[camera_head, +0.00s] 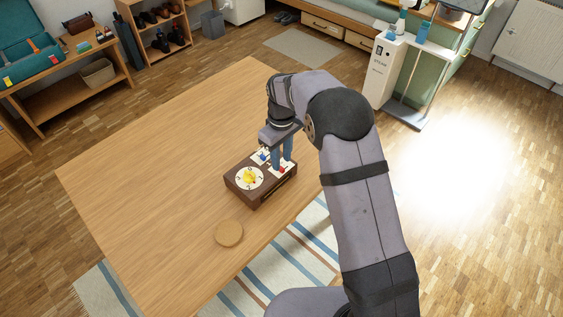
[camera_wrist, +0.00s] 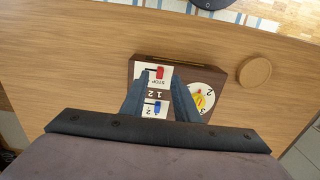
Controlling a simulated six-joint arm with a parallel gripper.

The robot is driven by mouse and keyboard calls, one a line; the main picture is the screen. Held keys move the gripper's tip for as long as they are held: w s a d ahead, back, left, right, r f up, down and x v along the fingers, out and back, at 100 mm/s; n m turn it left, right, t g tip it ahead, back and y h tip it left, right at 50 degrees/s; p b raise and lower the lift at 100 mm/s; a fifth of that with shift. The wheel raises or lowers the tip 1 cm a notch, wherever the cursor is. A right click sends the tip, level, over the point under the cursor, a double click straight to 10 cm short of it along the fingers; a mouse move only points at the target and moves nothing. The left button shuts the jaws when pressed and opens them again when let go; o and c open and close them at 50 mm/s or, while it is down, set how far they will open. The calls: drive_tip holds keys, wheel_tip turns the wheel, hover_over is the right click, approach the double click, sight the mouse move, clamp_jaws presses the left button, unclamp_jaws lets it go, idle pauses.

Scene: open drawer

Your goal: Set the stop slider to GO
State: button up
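A dark brown control box (camera_head: 262,191) stands on the table, and it also shows in the wrist view (camera_wrist: 206,70). Its top has a white dial with a yellow knob (camera_head: 249,177), a red slider knob (camera_head: 283,170) and a blue slider knob (camera_head: 263,155). In the wrist view the red knob (camera_wrist: 159,72) sits on a white plate beside the word STOP, upside down; GO is not readable. My gripper (camera_wrist: 160,80) points down over the box. Its two fingers are apart, with the red knob seen between their tips; contact cannot be told.
A round cork coaster (camera_head: 229,233) lies on the table near the box. The wooden table (camera_head: 150,170) is otherwise clear, with its edge close on the box's right side. A striped rug (camera_head: 300,255) lies on the floor below.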

sight(268, 181)
drive_tip(key=shift+f+p, duration=0.3)
drive_tip(key=shift+f, duration=1.3)
